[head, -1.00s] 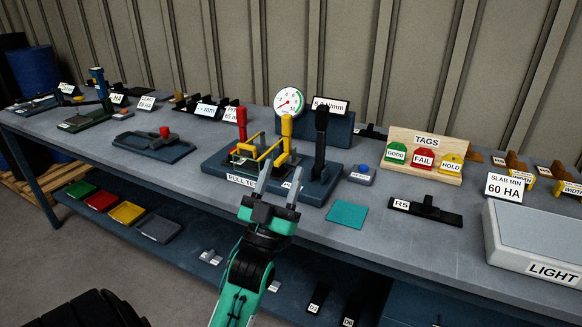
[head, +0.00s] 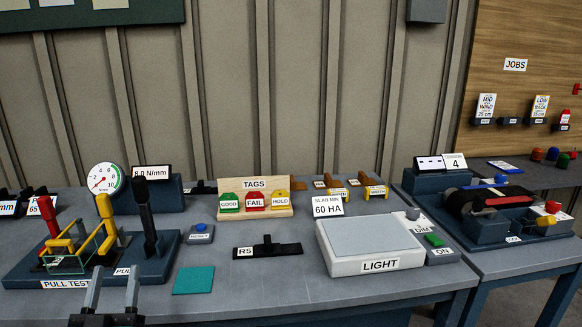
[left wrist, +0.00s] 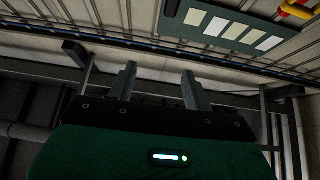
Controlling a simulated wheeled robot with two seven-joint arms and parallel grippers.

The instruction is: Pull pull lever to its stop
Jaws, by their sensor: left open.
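The pull test rig (head: 22,270) stands at the left of the head view. It bears a tall upright black lever (head: 148,215), beside a label reading "PULL" that is partly covered. I take this black lever as the pull lever. A red-handled post (head: 52,232) and a yellow clamp and frame (head: 105,210) stand left of it. My left gripper (head: 112,290) is open and empty at the bottom left, in front of the rig and apart from the lever. In the left wrist view my gripper's two fingers (left wrist: 158,88) stand apart with nothing between them. My right gripper is not seen.
A round gauge (head: 103,180) stands behind the rig. To the right are a blue-button block (head: 200,233), a teal square (head: 194,280), a black R5 piece (head: 268,250), the tag stand (head: 240,212) and a light box (head: 365,265). The bench's front strip is clear.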

